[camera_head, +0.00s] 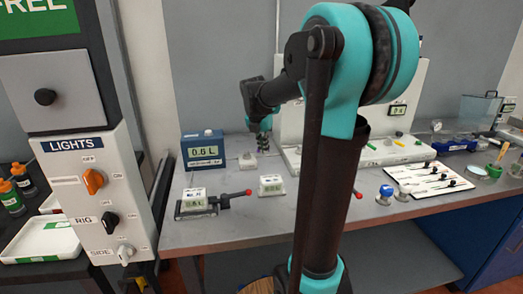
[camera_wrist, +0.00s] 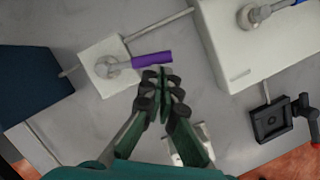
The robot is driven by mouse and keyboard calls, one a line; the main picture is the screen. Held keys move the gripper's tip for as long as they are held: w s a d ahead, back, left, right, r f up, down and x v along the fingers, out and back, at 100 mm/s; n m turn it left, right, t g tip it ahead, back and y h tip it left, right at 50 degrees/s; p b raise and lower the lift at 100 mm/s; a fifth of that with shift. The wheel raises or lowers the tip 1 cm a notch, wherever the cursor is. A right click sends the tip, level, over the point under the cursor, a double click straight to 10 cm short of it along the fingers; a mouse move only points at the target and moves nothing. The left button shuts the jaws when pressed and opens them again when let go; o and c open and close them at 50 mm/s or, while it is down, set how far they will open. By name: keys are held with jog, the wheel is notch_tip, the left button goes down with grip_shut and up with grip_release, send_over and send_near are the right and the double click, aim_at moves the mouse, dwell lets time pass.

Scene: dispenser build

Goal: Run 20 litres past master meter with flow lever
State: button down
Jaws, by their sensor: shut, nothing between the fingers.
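The master meter (camera_head: 203,150) is a blue box at the left of the bench, and its display appears to read 0.6 L. Next to it, a small white valve block (camera_head: 247,161) stands on the bench. In the wrist view, this block (camera_wrist: 98,75) carries a grey pivot and a purple flow lever (camera_wrist: 152,59) pointing right. My gripper (camera_head: 263,146) is over the bench, just right of the block. In the wrist view, my gripper (camera_wrist: 163,72) is shut and empty, its tips beside the lever's free end. I cannot tell whether they touch it.
A large white rig (camera_wrist: 255,70) lies to the right. A tool board (camera_head: 428,178) is further right.

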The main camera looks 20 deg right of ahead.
jog(key=shift+w+d, duration=0.45)
jog(key=shift+w, duration=0.3)
dwell(0.4)
